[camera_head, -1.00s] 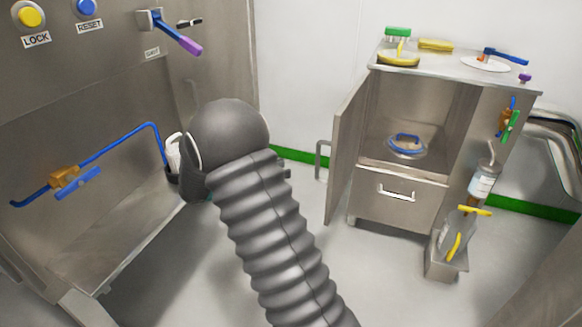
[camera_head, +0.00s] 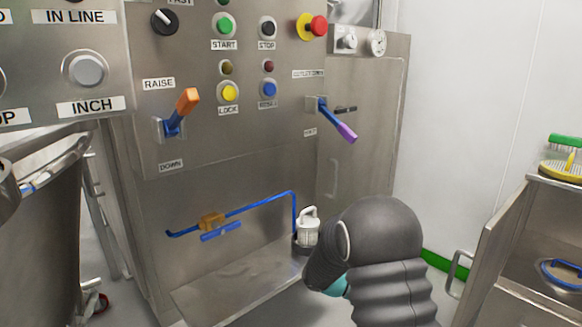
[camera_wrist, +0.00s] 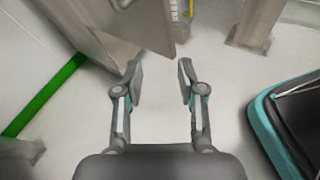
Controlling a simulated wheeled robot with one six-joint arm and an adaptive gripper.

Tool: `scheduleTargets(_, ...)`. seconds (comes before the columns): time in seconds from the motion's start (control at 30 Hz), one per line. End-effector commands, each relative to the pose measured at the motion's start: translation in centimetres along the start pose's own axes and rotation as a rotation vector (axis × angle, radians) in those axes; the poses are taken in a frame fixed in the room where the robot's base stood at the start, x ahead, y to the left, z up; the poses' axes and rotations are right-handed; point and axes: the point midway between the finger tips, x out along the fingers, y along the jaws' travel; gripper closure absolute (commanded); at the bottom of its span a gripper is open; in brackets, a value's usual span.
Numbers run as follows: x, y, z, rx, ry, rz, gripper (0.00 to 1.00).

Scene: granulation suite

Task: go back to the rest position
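My gripper (camera_wrist: 159,82) shows in the wrist view with its two fingers spread apart. Nothing is between them; pale floor shows through the gap. In the head view my arm rises at the lower right in its dark ribbed cover, and the gripper's fingers are hidden there. In the wrist view a steel panel (camera_wrist: 143,20), perhaps a cabinet door, is just beyond the fingertips; I cannot tell its distance.
The steel machine's control panel (camera_head: 240,130) carries an orange-handled lever (camera_head: 186,102) and a purple-tipped lever (camera_head: 338,124). A white-capped container (camera_head: 308,232) stands beside my arm. An open cabinet (camera_head: 500,235) is at right. A steel vessel (camera_head: 45,235) is at left.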

Motion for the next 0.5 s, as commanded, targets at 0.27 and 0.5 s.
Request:
scheduleTargets(0.27,-1.0,-6.5,-0.3,0.226,0.282,-0.192,0.61)
scheduleTargets(0.5,-3.6,-11.7,1.4,0.489,0.538,-0.382,0.61)
